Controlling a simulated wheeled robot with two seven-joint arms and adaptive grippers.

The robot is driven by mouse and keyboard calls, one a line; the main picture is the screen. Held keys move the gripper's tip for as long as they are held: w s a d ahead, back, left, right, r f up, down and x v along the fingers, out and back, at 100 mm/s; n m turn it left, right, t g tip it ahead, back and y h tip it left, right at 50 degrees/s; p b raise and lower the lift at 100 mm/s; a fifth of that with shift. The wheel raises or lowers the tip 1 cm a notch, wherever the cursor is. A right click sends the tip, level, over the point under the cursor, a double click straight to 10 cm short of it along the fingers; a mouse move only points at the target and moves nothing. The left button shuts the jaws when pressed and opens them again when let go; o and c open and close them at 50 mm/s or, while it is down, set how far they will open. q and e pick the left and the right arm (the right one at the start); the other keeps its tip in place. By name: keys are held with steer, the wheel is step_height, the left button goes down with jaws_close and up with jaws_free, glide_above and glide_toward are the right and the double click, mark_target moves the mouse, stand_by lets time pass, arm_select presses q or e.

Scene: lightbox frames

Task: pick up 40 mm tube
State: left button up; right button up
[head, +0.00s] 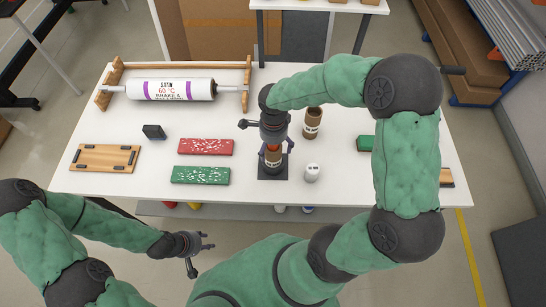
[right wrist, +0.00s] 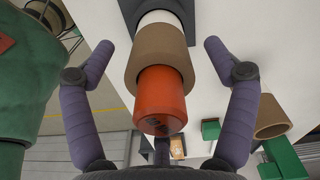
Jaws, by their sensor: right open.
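A brown cardboard tube with a white label (head: 273,160) stands on a dark square base plate (head: 273,174); an orange cylinder (right wrist: 162,98) sticks out of its end in the right wrist view. My right gripper (head: 267,138) is open above this tube, its fingers on both sides of it and apart from it in the right wrist view. A second brown tube (head: 312,121) with a white label stands behind to the right. I cannot read which tube is 40 mm. My left gripper (head: 203,259) is open and empty in front of the table.
The white table (head: 130,198) also holds a white roll on a wooden stand (head: 180,89), a red block (head: 206,147), a green block (head: 200,175), a wooden frame (head: 105,158), a small black block (head: 154,132) and a white cylinder (head: 311,173). The cylinder stands close right of the base plate.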

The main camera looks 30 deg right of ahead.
steer(key=shift+f, duration=0.65)
steer(key=c, duration=1.6)
steer(key=shift+c, duration=0.2)
